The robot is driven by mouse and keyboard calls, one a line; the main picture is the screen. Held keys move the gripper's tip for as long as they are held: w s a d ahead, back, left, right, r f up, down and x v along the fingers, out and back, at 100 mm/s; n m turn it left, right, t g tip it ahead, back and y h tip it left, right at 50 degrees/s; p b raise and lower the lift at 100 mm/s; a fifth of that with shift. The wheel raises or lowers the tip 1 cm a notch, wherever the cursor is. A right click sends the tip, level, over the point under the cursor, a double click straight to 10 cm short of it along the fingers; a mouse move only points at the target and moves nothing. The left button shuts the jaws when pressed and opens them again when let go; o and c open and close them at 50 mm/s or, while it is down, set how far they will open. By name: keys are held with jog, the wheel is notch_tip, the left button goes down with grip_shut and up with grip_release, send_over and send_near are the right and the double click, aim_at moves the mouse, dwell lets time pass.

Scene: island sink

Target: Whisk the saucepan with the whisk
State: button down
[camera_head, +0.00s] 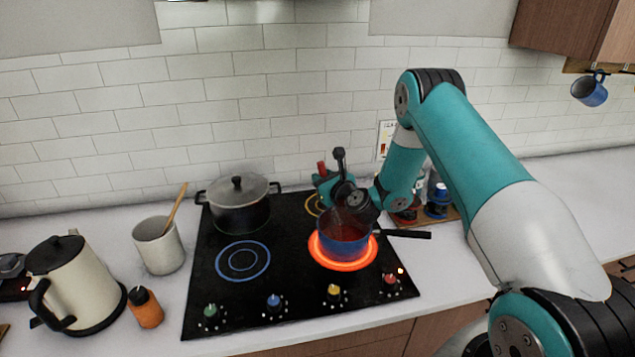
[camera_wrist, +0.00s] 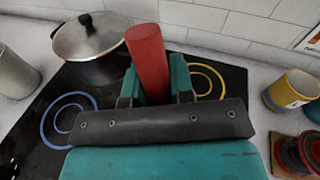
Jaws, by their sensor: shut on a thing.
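The blue saucepan (camera_head: 343,245) sits on the glowing red front-right burner, its black handle (camera_head: 405,234) pointing right. Its inside looks dark red. My gripper (camera_head: 325,180) is above the saucepan and shut on the whisk's red handle (camera_head: 321,168). In the wrist view the red handle (camera_wrist: 148,62) stands up between the teal fingers of my gripper (camera_wrist: 155,85). The whisk's wire end shows only faintly at the pan's opening, below my gripper. I cannot tell how deep it reaches.
A lidded pot (camera_head: 238,205) stands at the back left of the black cooktop (camera_head: 285,290). A utensil crock (camera_head: 158,247), kettle (camera_head: 65,285) and orange bottle (camera_head: 145,309) stand left of it. Jars (camera_head: 437,202) are on a board at right. A blue mug (camera_head: 589,91) hangs upper right.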

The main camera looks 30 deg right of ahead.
jog(key=shift+s+d+r, duration=0.1)
jog(key=shift+d, duration=0.1)
dwell(0.3)
notch_tip(320, 180, up, 9)
jog(key=p, duration=0.8)
jog(key=shift+r, duration=0.2)
dwell(0.7)
jog(key=shift+r, duration=2.45)
